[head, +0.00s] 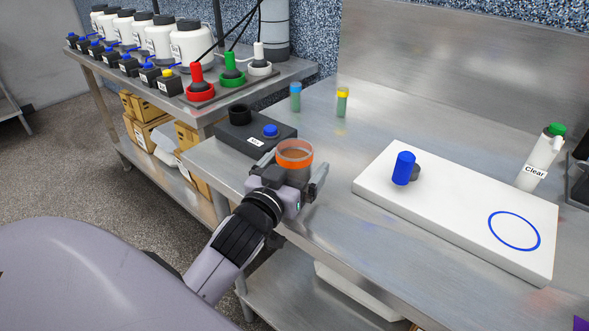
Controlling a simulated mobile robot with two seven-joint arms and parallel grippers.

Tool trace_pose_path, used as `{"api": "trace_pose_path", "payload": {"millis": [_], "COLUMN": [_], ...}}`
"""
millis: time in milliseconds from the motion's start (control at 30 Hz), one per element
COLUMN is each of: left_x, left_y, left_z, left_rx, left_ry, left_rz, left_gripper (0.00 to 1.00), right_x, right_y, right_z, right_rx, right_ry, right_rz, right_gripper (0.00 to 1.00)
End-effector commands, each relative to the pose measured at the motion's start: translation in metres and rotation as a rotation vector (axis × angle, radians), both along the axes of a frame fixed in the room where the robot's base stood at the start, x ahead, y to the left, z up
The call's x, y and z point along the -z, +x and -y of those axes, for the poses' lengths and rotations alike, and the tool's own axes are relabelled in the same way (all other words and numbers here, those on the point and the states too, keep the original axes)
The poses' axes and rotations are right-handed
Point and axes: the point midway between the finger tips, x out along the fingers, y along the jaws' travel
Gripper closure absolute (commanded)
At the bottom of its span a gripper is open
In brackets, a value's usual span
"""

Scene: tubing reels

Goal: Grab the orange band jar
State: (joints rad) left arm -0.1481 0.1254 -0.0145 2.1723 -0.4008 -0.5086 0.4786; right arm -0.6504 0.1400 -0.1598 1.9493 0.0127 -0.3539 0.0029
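The orange band jar (295,153), a clear round jar with an orange ring near its top and brownish contents, is near the left edge of the metal table. My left gripper (291,170) reaches in from the lower left, its fingers spread on either side of the jar. The right finger seems to stand a little apart from the jar wall; contact on the left side is unclear. The gripper body hides the jar's lower part and base. My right gripper is not in view.
A dark block (240,135) with a blue button sits just behind the jar. A white board (450,215) with a blue cylinder (403,168) lies to the right. Two small vials (342,102) stand farther back. A bottle labelled Clear (540,160) stands at the right.

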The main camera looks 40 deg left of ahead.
Motion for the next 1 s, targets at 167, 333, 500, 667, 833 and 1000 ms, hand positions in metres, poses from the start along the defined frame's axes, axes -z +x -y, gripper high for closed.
{"api": "trace_pose_path", "payload": {"millis": [167,333,500,667,833,1000], "left_x": [0.0,0.0,-0.001,-0.002,-0.014,-0.045], "left_y": [0.0,0.0,0.0,0.0,0.0,0.0], "left_z": [0.0,0.0,0.0,0.0,0.0,0.0], "left_rx": [0.0,0.0,0.001,0.001,0.001,0.001], "left_ry": [0.0,0.0,0.0,0.001,0.001,0.003], "left_rz": [0.0,0.0,0.003,0.004,0.006,0.011], "left_gripper": [0.0,0.53,0.68,0.68,0.68,0.68], "right_x": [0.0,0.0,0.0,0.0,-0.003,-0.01], "right_y": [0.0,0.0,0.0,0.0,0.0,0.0], "right_z": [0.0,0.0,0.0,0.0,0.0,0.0], "right_rx": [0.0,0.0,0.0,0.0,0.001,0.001], "right_ry": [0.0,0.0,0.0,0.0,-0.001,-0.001], "right_rz": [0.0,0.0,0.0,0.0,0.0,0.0], "right_gripper": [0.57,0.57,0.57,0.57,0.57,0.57]}}
